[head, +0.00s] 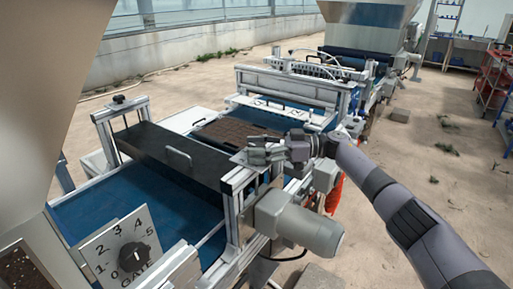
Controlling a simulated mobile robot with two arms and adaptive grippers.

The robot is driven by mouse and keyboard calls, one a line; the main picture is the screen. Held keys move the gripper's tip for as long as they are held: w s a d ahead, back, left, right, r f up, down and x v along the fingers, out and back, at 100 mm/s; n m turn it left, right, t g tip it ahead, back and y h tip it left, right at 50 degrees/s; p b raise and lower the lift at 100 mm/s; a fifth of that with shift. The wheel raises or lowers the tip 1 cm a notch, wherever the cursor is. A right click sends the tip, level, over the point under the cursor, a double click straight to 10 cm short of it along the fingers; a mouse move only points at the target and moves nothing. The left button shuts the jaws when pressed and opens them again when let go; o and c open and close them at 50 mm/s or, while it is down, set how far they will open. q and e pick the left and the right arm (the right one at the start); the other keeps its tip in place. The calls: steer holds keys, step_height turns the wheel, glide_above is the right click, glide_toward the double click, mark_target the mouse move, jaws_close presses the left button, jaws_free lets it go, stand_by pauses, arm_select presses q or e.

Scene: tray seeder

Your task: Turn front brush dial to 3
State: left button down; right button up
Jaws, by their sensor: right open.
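My right gripper (254,151) reaches in from the right, its fingers pointing left and open. It is over the right end of the black brush cover (165,155), near the top of the metal side post. No dial marked as a front brush dial can be made out; the gripper and post hide part of that area. The one dial in clear view is a black knob (134,257) on a pale plate marked 0 to 5 and "GATE", at the lower left, well apart from the gripper. My left gripper is not in view.
A grey motor (301,228) sticks out below my right gripper. A blue belt (135,205) runs under the cover, and a dark soil-filled tray (232,134) lies beyond it. A large hopper (45,80) blocks the left side. Sandy floor (455,190) is open at right.

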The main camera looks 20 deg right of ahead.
steer(key=v, duration=1.2)
stand_by(0.4)
